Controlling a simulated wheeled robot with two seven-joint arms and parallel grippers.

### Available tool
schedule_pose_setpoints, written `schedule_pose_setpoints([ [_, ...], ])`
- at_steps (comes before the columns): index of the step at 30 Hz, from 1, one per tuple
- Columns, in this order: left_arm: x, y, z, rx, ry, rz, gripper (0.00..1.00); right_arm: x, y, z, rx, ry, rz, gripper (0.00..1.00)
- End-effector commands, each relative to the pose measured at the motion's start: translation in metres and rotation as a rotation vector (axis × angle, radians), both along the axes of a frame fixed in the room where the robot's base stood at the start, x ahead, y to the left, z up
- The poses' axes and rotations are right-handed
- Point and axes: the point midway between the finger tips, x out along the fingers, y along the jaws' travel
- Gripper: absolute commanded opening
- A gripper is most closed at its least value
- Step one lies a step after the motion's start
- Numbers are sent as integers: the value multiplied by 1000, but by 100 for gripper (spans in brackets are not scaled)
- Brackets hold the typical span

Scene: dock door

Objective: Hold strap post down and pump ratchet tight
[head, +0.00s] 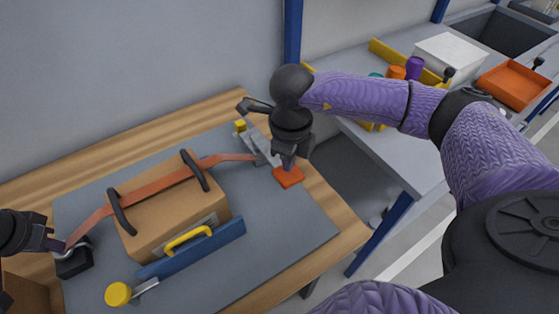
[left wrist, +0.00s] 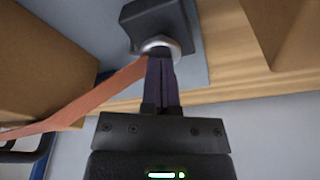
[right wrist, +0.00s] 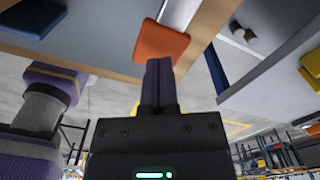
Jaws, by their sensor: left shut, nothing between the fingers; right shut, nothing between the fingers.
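The strap post (head: 74,262) is a black block with a metal ring at the left of the grey mat; it also shows in the left wrist view (left wrist: 157,22). My left gripper (head: 60,246) is shut, its fingertips at the ring (left wrist: 160,45). An orange-brown strap (head: 160,184) runs from the post over a cardboard box (head: 172,215) to the metal ratchet (head: 262,146). The ratchet handle ends in an orange pad (head: 288,177), also in the right wrist view (right wrist: 162,41). My right gripper (head: 288,163) is shut, its fingertips at the pad; I cannot tell whether they touch it.
A yellow-knobbed lever (head: 118,294) is at the mat's front. A side bench holds an orange tray (head: 514,86), a white box (head: 450,54) and cups. A gap separates the tables.

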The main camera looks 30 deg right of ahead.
Motion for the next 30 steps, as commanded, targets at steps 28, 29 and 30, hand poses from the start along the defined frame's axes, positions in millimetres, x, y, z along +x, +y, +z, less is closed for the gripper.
schedule_pose_setpoints([
  [28,-1,0,-1,0,4,0,0,0,0,-29,1,0,-1,0],
  [29,-1,0,-1,0,4,0,0,0,0,-30,1,0,-1,0],
  [30,-1,0,-1,0,4,0,0,0,0,-31,1,0,-1,0],
])
